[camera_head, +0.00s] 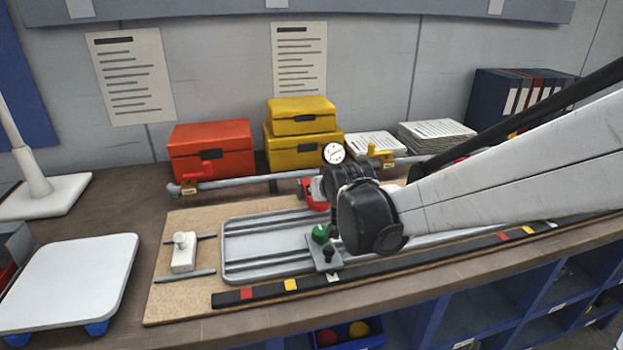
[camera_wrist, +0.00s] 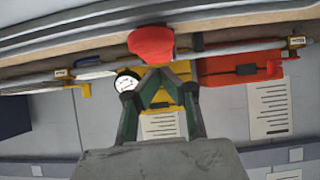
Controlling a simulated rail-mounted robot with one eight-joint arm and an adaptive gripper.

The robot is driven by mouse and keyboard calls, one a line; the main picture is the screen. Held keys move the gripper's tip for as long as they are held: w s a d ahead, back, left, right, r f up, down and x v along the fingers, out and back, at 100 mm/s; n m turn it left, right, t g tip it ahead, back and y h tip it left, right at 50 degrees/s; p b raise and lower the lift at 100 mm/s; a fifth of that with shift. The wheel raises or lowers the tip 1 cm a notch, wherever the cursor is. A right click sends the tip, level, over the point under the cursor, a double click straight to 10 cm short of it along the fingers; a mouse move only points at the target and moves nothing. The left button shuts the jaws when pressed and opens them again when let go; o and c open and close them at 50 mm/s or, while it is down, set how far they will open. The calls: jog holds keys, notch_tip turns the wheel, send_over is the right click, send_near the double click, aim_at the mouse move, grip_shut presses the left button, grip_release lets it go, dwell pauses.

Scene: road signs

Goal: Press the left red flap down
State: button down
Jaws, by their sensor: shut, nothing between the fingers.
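A red flap (camera_head: 313,194) shows on the pipe line, just left of my dark wrist in the head view, partly covered by it. In the wrist view, a red rounded piece (camera_wrist: 151,45), which looks like the same flap, stands straight ahead of the fingertips. In the head view my fingers are hidden behind my wrist.
A grey pipe (camera_head: 240,183) with a round gauge (camera_head: 333,153) and yellow valve (camera_head: 380,154) runs along the back. Behind it stand a red box (camera_head: 211,150) and yellow boxes (camera_head: 301,118). A grey ribbed plate (camera_head: 265,259) and green knob (camera_head: 320,234) lie in front.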

notch_tip(320, 180, up, 3)
jog(key=shift+s+r+p, duration=0.1)
jog(key=shift+p, duration=0.75)
jog(key=s+d+r, duration=0.1)
jog(key=s, duration=0.8)
jog(key=shift+s+d+r+p, duration=0.15)
jog(key=shift+d+r+p, duration=0.15)
jog(key=shift+r, duration=0.1)
